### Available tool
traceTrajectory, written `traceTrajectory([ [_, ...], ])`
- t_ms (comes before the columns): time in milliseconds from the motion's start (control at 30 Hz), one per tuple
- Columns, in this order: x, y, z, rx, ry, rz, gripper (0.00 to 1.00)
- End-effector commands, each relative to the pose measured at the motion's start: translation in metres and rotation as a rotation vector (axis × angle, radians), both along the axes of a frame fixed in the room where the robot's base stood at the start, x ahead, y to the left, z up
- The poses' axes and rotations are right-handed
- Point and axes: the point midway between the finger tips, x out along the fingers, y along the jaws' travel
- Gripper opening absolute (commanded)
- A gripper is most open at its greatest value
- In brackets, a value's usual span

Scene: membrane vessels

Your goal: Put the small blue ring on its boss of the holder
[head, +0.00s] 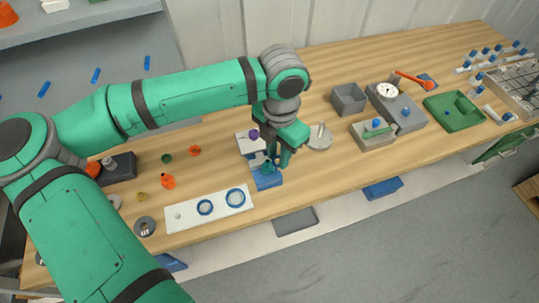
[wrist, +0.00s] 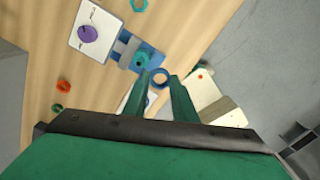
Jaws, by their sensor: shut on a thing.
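My gripper (wrist: 160,80) is shut on the small blue ring (wrist: 158,84), which sits between its two fingertips in the wrist view. In the head view my gripper (head: 277,163) is over the front of the holder, and the ring cannot be made out there. The holder has a blue base (head: 268,181), which also shows in the wrist view (wrist: 151,57), with a grey block and a teal round part on it. In the wrist view the ring appears just beside the teal part (wrist: 141,60). Whether they touch, I cannot tell.
A white plate with a purple knob (wrist: 88,34) adjoins the blue base. A white board (head: 219,204) with two larger blue rings lies to the left, near the table's front edge. Orange nuts (head: 168,181) lie further left. A round grey plate (head: 319,139) stands to the right.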

Motion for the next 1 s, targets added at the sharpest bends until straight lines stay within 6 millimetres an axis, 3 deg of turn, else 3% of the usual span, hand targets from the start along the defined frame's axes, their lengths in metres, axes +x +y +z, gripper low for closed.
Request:
traceTrajectory([
  [100,-0.019,-0.019,0.019,0.002,-0.002,-0.008,0.04],
  [433,-0.062,-0.058,0.044,0.001,0.0,-0.005,0.04],
  [1000,-0.072,-0.071,0.075,0.001,-0.002,-0.008,0.04],
])
